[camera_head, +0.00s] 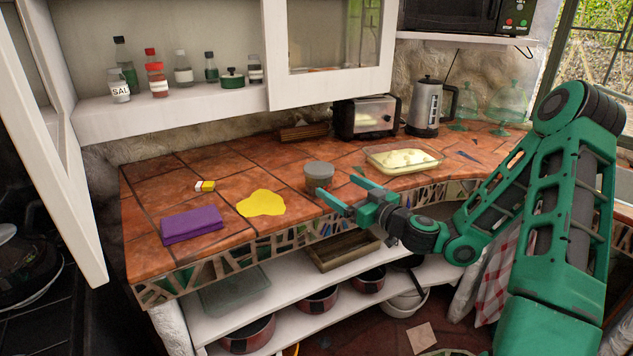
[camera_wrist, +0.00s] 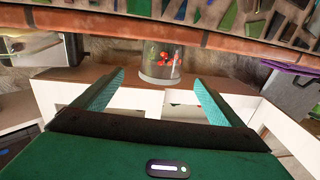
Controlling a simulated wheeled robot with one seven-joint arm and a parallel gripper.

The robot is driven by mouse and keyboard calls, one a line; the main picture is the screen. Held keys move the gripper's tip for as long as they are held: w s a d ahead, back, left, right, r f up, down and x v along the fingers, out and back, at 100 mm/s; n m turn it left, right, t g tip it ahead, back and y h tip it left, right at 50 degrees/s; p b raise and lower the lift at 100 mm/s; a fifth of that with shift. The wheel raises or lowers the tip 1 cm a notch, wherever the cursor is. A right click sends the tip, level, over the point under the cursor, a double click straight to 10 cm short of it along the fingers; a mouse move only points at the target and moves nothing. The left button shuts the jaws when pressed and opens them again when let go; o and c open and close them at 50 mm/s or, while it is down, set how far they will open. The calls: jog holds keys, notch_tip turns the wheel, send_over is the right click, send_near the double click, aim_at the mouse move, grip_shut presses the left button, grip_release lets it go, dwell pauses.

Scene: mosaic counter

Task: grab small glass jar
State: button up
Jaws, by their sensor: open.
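The small glass jar (camera_head: 318,177) with a grey lid stands upright on the tiled counter, close to its front edge. It also shows in the wrist view (camera_wrist: 160,66), upside down, with red patches seen through or on its glass. My gripper (camera_head: 336,185) is open and empty, just in front of and to the right of the jar, with its fingers pointing toward it. In the wrist view, the jar is ahead, between the lines of the two spread fingers (camera_wrist: 159,80). I cannot tell whether a fingertip touches it.
A glass dish (camera_head: 403,158) of pale food is right of the jar. A toaster (camera_head: 367,117) and a kettle (camera_head: 425,107) stand behind. A yellow flat patch (camera_head: 261,203) and a folded purple cloth (camera_head: 191,225) lie left. Open shelves with pots are below the counter.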

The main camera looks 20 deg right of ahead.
aim_at(329, 179)
jog(key=shift+x, duration=4.25)
jog(key=shift+s+a+r, duration=0.1)
jog(key=shift+a+r, duration=0.05)
jog(key=c, duration=1.3)
